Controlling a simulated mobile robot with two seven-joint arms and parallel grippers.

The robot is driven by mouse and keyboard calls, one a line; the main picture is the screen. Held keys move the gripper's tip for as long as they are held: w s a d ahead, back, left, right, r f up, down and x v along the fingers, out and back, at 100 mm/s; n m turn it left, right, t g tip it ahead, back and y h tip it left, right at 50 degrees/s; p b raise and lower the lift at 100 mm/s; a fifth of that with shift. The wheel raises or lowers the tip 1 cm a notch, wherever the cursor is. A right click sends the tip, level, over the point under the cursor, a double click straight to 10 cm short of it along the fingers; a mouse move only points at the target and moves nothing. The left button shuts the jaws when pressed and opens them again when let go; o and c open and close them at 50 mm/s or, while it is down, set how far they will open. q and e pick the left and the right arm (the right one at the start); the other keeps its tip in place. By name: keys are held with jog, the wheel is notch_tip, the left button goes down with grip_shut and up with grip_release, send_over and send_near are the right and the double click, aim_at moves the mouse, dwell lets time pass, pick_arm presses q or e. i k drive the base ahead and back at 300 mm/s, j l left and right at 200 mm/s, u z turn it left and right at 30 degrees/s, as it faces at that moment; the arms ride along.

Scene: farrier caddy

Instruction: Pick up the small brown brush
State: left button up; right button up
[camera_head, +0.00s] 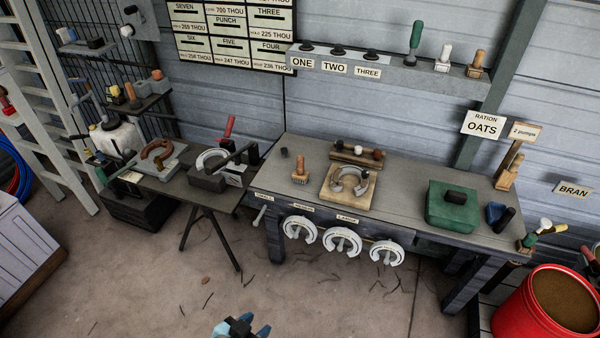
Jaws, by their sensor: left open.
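A small brown brush (300,173) stands on the left part of the long workbench (400,215), with its handle up and a broad base down. It is left of a wooden board (331,193) that bears a grey horseshoe (348,182). My left gripper (241,328) shows at the bottom edge, with blue fingertips apart and nothing seen between them. It is well apart from the brush, on the near side of the bench. Much of it is cut off by the frame. My right gripper is out of view.
A green box (452,207) and a red bucket (548,305) are at the right. A lower side table (185,187) with tools stands left. White horseshoes (342,243) hang on the bench front. A wall shelf (400,68) runs behind. The floor before the bench is mostly open.

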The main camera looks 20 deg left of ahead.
aim_at(300, 175)
jog(key=i+j+z, duration=0.25)
jog(key=i+j, duration=0.4)
jog(key=i, duration=0.05)
